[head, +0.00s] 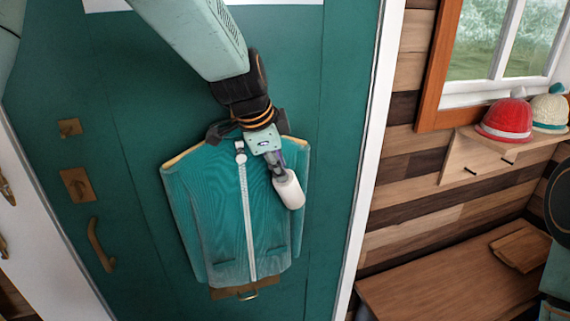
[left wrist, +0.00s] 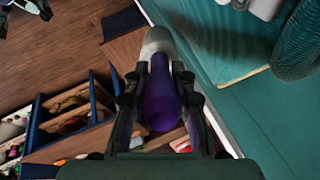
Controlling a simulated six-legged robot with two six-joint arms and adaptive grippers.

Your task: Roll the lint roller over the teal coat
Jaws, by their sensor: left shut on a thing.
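The teal coat (head: 215,215) hangs on the teal door in the head view, with a pale zip down its front. It also shows at upper right in the left wrist view (left wrist: 215,45). My left gripper (head: 277,170) is in front of the coat's upper right part and is shut on the lint roller's purple handle (left wrist: 160,95). The lint roller's white roll (head: 289,191) points down over the coat's right front. I cannot tell whether the roll touches the cloth. My left gripper hides part of the coat's collar and right shoulder. My right gripper is not in view.
The door (head: 335,100) has a brass handle (head: 101,245) left of the coat. A wall shelf (head: 480,155) holds a red knit hat (head: 506,120) and a cream one (head: 550,110). A wooden bench (head: 450,280) stands at lower right. Divided bins (left wrist: 75,110) show in the left wrist view.

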